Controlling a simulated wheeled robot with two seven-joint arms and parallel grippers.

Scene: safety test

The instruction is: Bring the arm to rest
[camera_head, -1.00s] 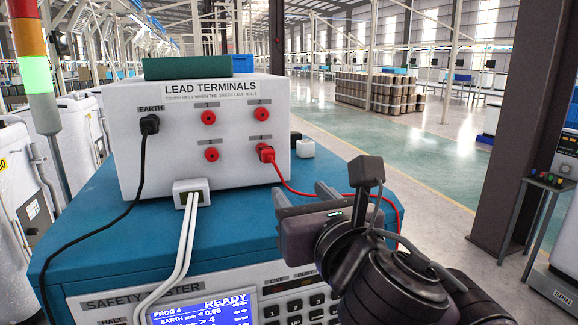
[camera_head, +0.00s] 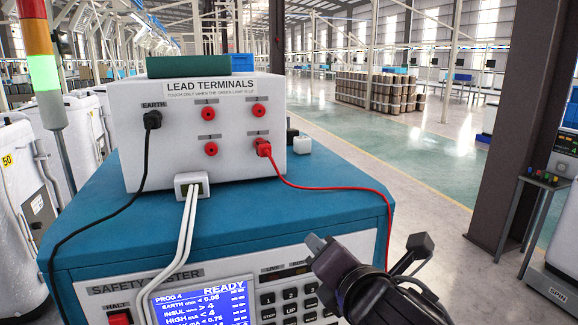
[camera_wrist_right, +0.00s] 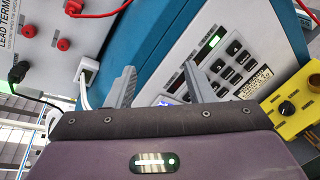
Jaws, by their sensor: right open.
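My right gripper (camera_head: 318,244) is at the front right of the blue safety tester (camera_head: 330,205), near its top front edge and keypad. In the right wrist view the same gripper (camera_wrist_right: 160,86) has its two grey fingers apart, with nothing between them. The tester's lit screen (camera_head: 203,304) reads READY. On top stands the white lead terminals box (camera_head: 180,160). A red plug (camera_head: 263,147) sits in its lower right socket, and a black plug (camera_head: 152,119) sits in the EARTH socket. The gripper is apart from both plugs. My left gripper is not in view.
A red lead (camera_head: 345,189) loops over the tester's right side, close behind my right arm. White cables (camera_head: 186,225) and a black lead (camera_head: 98,212) hang at the front left. A signal tower (camera_head: 43,73) glows green. A yellow control box (camera_wrist_right: 296,105) shows in the wrist view.

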